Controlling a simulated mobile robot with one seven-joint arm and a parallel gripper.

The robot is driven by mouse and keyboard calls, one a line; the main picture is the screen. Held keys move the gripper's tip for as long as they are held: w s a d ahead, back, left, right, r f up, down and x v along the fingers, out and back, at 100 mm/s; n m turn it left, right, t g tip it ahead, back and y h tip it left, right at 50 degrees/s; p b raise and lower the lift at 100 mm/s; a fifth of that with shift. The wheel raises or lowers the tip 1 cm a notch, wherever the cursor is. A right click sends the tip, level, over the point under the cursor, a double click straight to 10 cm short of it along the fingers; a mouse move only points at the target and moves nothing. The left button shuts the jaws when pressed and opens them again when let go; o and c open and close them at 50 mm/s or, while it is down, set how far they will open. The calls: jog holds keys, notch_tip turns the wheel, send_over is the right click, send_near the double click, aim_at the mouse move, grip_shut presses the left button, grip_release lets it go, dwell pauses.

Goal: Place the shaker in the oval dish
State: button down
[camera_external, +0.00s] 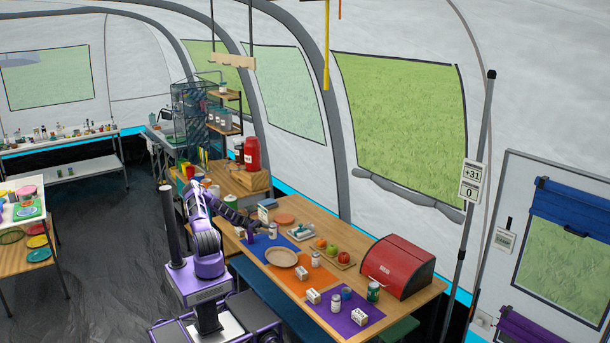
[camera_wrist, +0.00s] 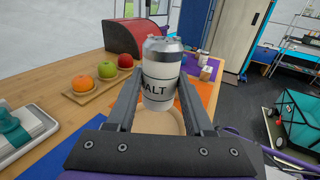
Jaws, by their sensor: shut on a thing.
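My gripper (camera_wrist: 160,95) is shut on a white shaker (camera_wrist: 160,68) with a silver top and black lettering that reads "ALT". The shaker is upright between the two fingers. In the external view the shaker (camera_external: 272,231) is at the tip of my gripper (camera_external: 264,229), over the blue mat side of the table. A beige dish (camera_external: 281,257), round or oval, lies on the table just in front of the shaker. In the wrist view the dish (camera_wrist: 150,119) is partly hidden behind the shaker and fingers.
A small tray with a teal thing (camera_wrist: 24,130) stands at left in the wrist view. A wooden board with fruit (camera_wrist: 90,90) and a red bread box (camera_external: 398,267) stand farther along. Several jars and small boxes stand on the orange and purple mats (camera_external: 372,309).

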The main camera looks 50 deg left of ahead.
aim_at(272, 257)
notch_tip(272, 257, down, 13)
jog(key=shift+f+b, duration=0.2)
jog(key=shift+b, duration=0.5)
jog(key=shift+f, duration=0.1)
jog(key=shift+c, duration=1.4)
grip_release()
jog(key=v, duration=0.7)
jog(key=shift+s+a, duration=0.1)
jog(key=shift+a, duration=0.2)
jog(key=shift+d, duration=0.1)
